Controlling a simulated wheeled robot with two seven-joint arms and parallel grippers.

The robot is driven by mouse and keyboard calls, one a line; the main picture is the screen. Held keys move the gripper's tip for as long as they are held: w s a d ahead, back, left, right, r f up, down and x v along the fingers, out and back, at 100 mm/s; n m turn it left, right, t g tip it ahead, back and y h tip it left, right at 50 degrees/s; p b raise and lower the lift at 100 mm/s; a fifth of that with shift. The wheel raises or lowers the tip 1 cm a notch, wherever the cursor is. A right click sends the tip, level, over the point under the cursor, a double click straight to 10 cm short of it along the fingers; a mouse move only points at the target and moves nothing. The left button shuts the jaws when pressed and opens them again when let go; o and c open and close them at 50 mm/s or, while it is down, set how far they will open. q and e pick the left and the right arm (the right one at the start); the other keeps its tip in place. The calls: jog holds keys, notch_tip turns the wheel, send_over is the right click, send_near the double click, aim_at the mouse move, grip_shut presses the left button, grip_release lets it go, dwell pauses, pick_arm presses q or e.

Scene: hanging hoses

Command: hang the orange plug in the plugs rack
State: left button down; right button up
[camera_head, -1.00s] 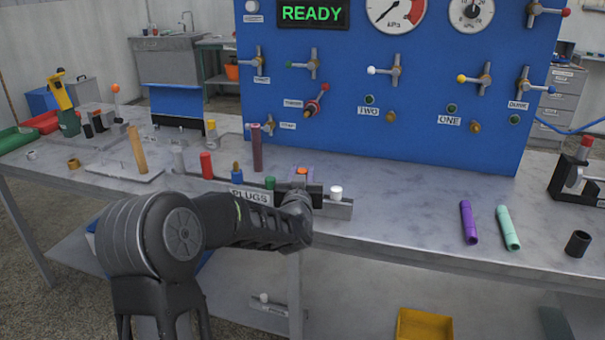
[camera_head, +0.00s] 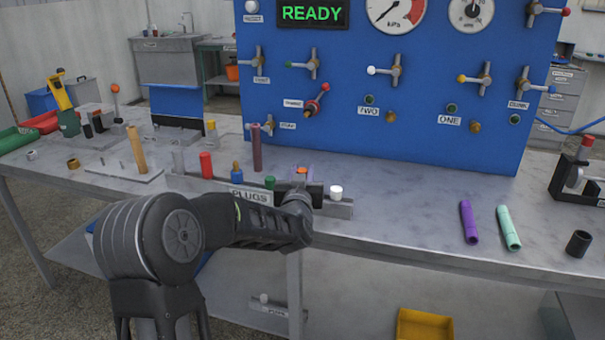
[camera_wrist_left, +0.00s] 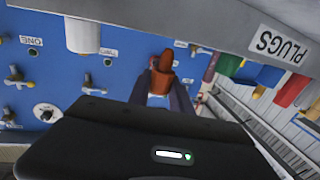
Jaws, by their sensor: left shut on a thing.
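The orange plug (camera_head: 301,171) is at the plugs rack (camera_head: 338,210), between the green plug (camera_head: 270,183) and the white plug (camera_head: 336,192). My left gripper (camera_head: 303,177) is shut on it; the wrist partly hides the fingers and the plug's lower part. In the left wrist view the orange plug (camera_wrist_left: 162,76) stands between my left fingers (camera_wrist_left: 161,97), beside the rack (camera_wrist_left: 200,22) with its PLUGS label. I cannot tell whether the plug is seated in the rack. My right gripper is not in view.
A red plug (camera_head: 206,165) and a blue plug (camera_head: 237,172) stand farther left along the rack. A blue gauge panel (camera_head: 420,120) rises behind. A purple tube (camera_head: 468,222) and a mint tube (camera_head: 508,228) lie to the right. The bench between rack and tubes is clear.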

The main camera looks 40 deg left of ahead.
pick_arm(q)
jog(key=shift+b, duration=0.45)
dwell(0.8)
jog(key=shift+f+b, duration=1.85)
jog(key=shift+f, duration=0.05)
jog(key=c, duration=1.1)
grip_release()
jog(key=shift+r, duration=0.1)
jog(key=v, duration=0.7)
jog(key=shift+s+d, duration=0.2)
jog(key=shift+s, duration=0.1)
